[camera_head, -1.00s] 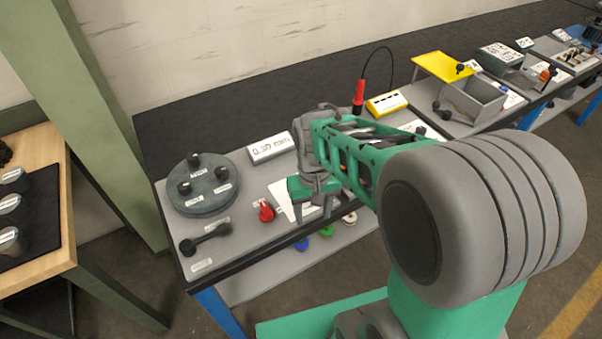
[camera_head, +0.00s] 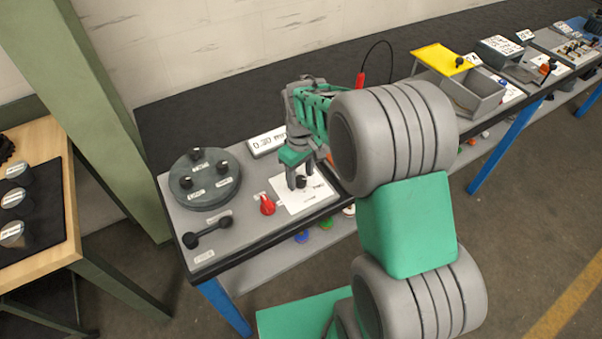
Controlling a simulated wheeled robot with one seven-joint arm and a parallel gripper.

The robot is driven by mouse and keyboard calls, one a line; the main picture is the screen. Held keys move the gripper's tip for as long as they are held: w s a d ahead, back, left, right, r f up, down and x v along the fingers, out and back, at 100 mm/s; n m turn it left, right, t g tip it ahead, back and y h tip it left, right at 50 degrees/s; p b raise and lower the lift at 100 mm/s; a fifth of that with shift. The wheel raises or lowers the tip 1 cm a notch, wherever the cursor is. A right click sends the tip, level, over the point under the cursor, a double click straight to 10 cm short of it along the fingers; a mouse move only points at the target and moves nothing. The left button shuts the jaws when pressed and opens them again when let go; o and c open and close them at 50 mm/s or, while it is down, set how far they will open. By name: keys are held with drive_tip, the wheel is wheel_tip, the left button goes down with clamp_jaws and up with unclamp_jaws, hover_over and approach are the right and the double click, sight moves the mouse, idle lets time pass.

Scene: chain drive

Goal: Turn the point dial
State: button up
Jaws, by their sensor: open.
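My gripper (camera_head: 298,178) points down over a white printed sheet (camera_head: 296,201) on the grey bench panel. Its two fingers are apart, one on each side of a small black knob (camera_head: 301,182) on that sheet; whether they touch it I cannot tell. A red pointer knob (camera_head: 267,205) stands just left of the sheet, clear of the fingers. The labels are too small to read, so I cannot tell which knob is the point dial.
A round grey plate with several black knobs (camera_head: 205,179) and a black lever (camera_head: 207,232) are at the left of the bench. A display (camera_head: 267,142) reading about 0.30 mm stands behind. My arm hides the bench's middle. Grey boxes (camera_head: 480,92) stand farther right.

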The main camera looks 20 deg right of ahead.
drive_tip(key=shift+f, duration=0.25)
drive_tip(key=shift+c, duration=0.4)
clamp_jaws()
